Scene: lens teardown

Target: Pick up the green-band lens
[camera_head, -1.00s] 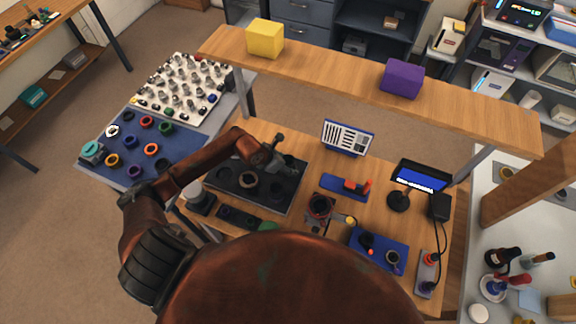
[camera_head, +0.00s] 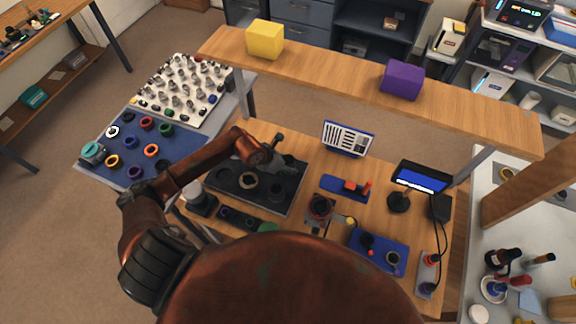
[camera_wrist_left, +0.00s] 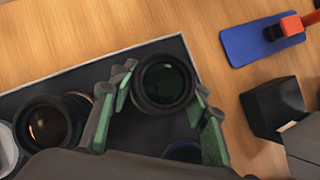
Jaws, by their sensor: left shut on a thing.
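My left gripper (camera_wrist_left: 158,112) is shut on a dark round lens (camera_wrist_left: 164,82), which sits between its green-padded fingers over the black tray. The lens has a black rim and dark greenish glass; I cannot make out a green band on it. In the head view my left gripper (camera_head: 284,160) is over the back of the black tray (camera_head: 222,198), and its fingertips and the held lens are hard to make out. A second lens with amber glass (camera_wrist_left: 46,126) stands on the tray to the left of the gripper. My right gripper is not in view.
Blue mat (camera_head: 185,172) with several coloured rings lies at left. On the bench are a blue pad with an orange tool (camera_head: 345,188), a small screen (camera_head: 419,178) and a white-striped card (camera_head: 347,138). A raised wooden shelf (camera_head: 330,70) crosses behind my arm.

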